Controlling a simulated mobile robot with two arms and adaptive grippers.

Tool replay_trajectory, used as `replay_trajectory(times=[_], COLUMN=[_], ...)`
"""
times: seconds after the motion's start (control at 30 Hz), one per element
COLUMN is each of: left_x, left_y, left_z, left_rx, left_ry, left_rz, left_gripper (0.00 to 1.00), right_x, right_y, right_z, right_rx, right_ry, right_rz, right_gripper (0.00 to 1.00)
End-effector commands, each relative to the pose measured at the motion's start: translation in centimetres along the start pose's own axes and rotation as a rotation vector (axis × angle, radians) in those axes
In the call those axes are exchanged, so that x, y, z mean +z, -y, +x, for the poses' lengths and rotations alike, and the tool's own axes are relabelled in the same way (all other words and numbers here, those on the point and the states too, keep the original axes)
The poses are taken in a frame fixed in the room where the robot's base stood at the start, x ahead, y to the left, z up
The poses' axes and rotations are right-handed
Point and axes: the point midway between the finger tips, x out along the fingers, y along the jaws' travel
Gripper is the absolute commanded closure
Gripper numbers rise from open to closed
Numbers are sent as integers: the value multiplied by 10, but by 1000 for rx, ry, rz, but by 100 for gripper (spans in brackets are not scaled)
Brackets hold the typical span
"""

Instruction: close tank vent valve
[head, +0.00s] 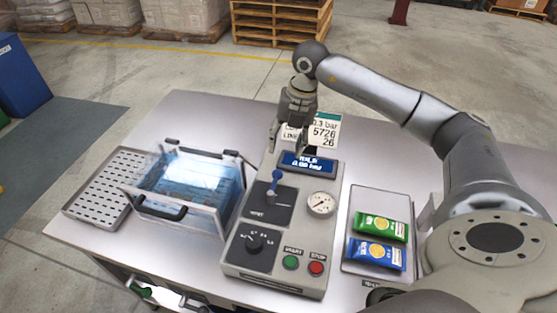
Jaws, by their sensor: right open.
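The tank vent valve is a small blue-topped lever (275,182) on a dark plate marked with a short label, on the sloped grey control panel (238,271). The lever stands roughly upright in the picture. My right gripper (288,149) is open and points down above the back of the panel, just beyond the lever. It appears empty and apart from the lever. The clear tank (190,190) with a black-handled frame stands left of the panel. My left gripper is not in view.
A perforated tray (103,190) lies left; a tray (356,200) with green and blue packets lies right. A label card (325,131) stands behind.

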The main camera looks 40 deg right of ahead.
Motion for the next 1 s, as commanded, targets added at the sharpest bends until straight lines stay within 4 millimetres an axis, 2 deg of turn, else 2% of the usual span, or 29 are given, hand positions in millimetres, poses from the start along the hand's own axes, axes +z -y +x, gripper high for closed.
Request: replay_trajectory(times=[0.17, 0.37, 0.53, 0.8, 1.0], left_x=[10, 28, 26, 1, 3], left_y=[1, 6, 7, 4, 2], left_z=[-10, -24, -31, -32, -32], left_rx=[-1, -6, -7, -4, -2], left_ry=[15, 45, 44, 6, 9], left_rz=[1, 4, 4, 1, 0], left_gripper=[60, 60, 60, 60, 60], right_x=[-2, -2, -1, -1, -1], right_y=[0, 0, 0, 0, 0], right_z=[23, 62, 88, 104, 104], right_rx=[-3, -2, -2, 1, 0], right_ry=[-6, -7, -5, -2, -1], right_rz=[-1, 0, 0, -1, -1], right_gripper=[52, 52, 52, 52, 52])
